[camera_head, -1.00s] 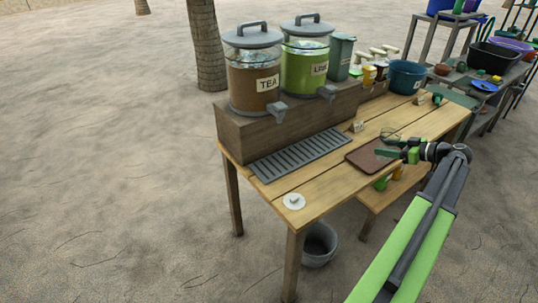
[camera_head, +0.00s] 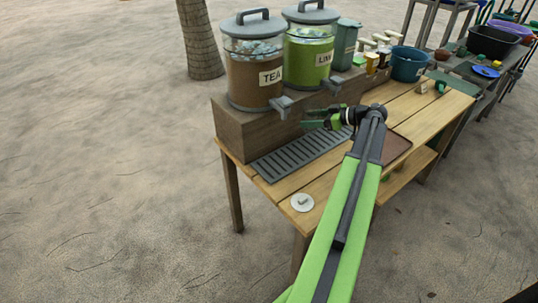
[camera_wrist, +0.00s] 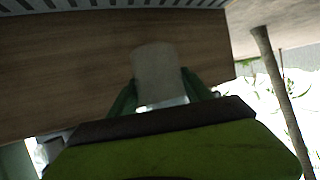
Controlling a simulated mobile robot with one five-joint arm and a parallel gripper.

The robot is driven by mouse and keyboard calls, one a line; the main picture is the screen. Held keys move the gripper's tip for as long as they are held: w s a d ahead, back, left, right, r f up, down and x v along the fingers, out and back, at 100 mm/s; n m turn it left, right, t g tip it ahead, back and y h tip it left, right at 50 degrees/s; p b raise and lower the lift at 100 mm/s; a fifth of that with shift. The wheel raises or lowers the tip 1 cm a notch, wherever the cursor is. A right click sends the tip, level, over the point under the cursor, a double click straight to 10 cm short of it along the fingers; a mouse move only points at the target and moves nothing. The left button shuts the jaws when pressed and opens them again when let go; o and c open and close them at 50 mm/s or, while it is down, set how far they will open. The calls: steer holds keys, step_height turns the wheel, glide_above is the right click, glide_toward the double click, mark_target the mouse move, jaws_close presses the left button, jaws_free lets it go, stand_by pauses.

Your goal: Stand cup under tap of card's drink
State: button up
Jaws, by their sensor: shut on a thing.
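My gripper (camera_head: 322,119) is shut on a pale cup (camera_wrist: 157,75), which stands between its green fingers in the wrist view. In the head view the cup is too small and unclear to make out. My gripper is in front of the wooden plinth, above the right end of the slatted drip grate (camera_head: 296,158) and just below the tap (camera_head: 332,85) of the green LIME dispenser (camera_head: 308,60). The TEA dispenser (camera_head: 252,85) has its tap (camera_head: 281,104) to the left. A small card (camera_head: 423,88) stands farther back on the table; its marking is unreadable.
A brown tray (camera_head: 397,148) lies right of my arm. A white disc (camera_head: 302,202) lies near the front table corner. A blue bucket (camera_head: 408,64) and several bottles stand at the back. The grate's left part is clear.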

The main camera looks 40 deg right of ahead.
steer(key=shift+a+r, duration=0.1)
steer(key=shift+s+a+r+p, duration=0.4)
steer(key=shift+s+r+p, duration=0.35)
steer(key=shift+r+p, duration=0.15)
steer(key=shift+f+b, duration=0.3)
steer(key=w+a+f+b, duration=0.1)
steer(key=a+f+b, duration=0.1)
steer(key=a, duration=0.1)
steer(key=w+a+f+b, duration=0.2)
steer(key=a, duration=0.1)
steer(key=w+a+f+b, duration=0.1)
steer(key=a+f+b, duration=0.1)
steer(key=a+f, duration=0.1)
steer(key=shift+w+a+b, duration=0.2)
steer(key=shift+a+b, duration=0.1)
steer(key=shift+b, duration=0.1)
steer(key=shift+w+a+h, duration=0.25)
steer(key=shift+a+h, duration=0.05)
steer(key=shift+a, duration=0.05)
steer(key=shift+m, duration=0.3)
steer(key=shift+f+b, duration=2.2)
steer(key=shift+b, duration=0.05)
steer(key=o, duration=1.5)
steer(key=shift+r, duration=0.1)
